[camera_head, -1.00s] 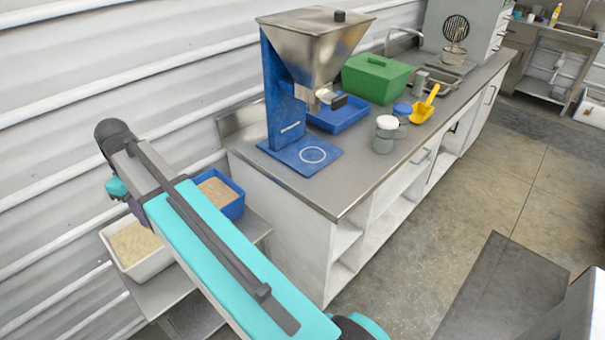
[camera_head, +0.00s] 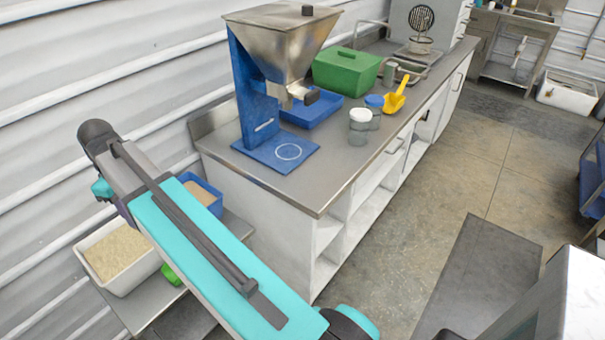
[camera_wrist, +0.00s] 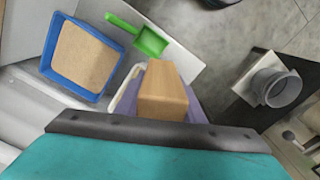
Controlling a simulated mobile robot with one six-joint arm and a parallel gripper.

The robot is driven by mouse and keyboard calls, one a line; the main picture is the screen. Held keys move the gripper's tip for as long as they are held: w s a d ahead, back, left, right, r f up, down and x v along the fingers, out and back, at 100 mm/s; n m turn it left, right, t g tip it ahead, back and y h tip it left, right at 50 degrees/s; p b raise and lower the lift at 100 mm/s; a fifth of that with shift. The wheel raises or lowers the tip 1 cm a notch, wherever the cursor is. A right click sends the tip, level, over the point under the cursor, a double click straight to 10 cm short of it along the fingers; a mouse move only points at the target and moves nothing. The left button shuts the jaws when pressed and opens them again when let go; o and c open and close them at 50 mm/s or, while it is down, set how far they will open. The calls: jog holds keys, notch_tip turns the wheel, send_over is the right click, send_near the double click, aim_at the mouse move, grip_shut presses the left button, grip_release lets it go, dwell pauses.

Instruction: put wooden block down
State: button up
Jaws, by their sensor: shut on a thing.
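The wooden block (camera_wrist: 164,92) is plain light brown and shows in the wrist view, just beyond the dark edge of my wrist. My gripper (camera_wrist: 166,78) is shut on it; pale lilac parts show beside and behind the block, and the fingertips are mostly hidden. What lies directly under the block is hidden, so I cannot tell whether it touches anything. In the head view the block is out of sight behind my arm.
A blue bin (camera_head: 216,186) and a white bin (camera_head: 113,292) of substrate stand on a low metal bench (camera_head: 148,312), with a green scoop (camera_head: 172,275) beside them. The blue hopper stand (camera_head: 247,90) is on the counter (camera_head: 317,192). Open floor (camera_head: 400,250) lies right.

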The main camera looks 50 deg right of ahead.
jog(key=s+d+m, duration=0.1)
jog(key=s+d, duration=0.5)
jog(key=d, duration=0.7)
jog(key=s+d+m, duration=0.2)
jog(key=s+d, duration=0.4)
jog(key=d, duration=0.7)
jog(key=s+d+m, duration=0.1)
jog(key=s+d, duration=0.7)
jog(key=s, duration=0.2)
jog(key=s+d+f+m+b, duration=0.1)
jog(key=s+d, duration=0.6)
jog(key=s, duration=0.3)
jog(key=shift+s+d+f+b, duration=0.3)
jog(key=shift+s+d, duration=0.05)
jog(key=w+d+p, duration=0.2)
jog(key=w+d, duration=0.2)
jog(key=d, duration=0.3)
jog(key=w+d+f+p, duration=0.1)
jog(key=w+d+p, duration=0.1)
jog(key=w+d, duration=0.2)
jog(key=d, duration=0.2)
jog(key=shift+w+d+f, duration=0.15)
jog(key=shift+d+f, duration=0.1)
jog(key=shift+d, duration=0.1)
jog(key=shift+f, duration=0.1)
jog(key=shift+f+p, duration=0.8)
jog(key=shift+f, duration=0.9)
